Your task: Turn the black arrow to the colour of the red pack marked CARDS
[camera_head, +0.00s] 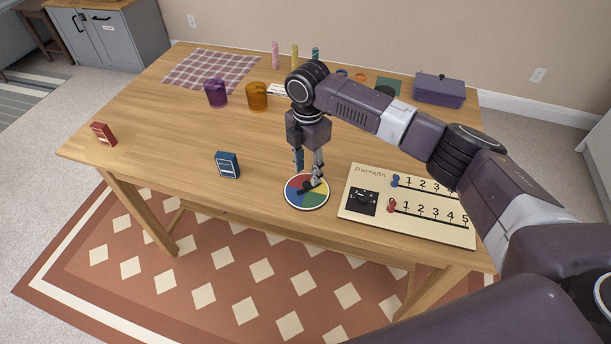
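The spinner disc (292,197) lies near the table's front edge, with blue, red, yellow and green sectors. The black arrow is partly hidden by my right gripper; a dark part of it (312,184) shows near the fingertips, and I cannot tell exactly which sector it points to. My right gripper (308,174) reaches down over the disc, its fingers apart; I cannot tell whether they touch the arrow. My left gripper is not in view.
A blue pack (228,165) stands left of the disc. A score board (440,234) with pegs lies right of it. Purple (216,93) and amber (257,97) cups, a checked cloth (205,70) and a purple box (439,91) are farther back. The table's left middle is clear.

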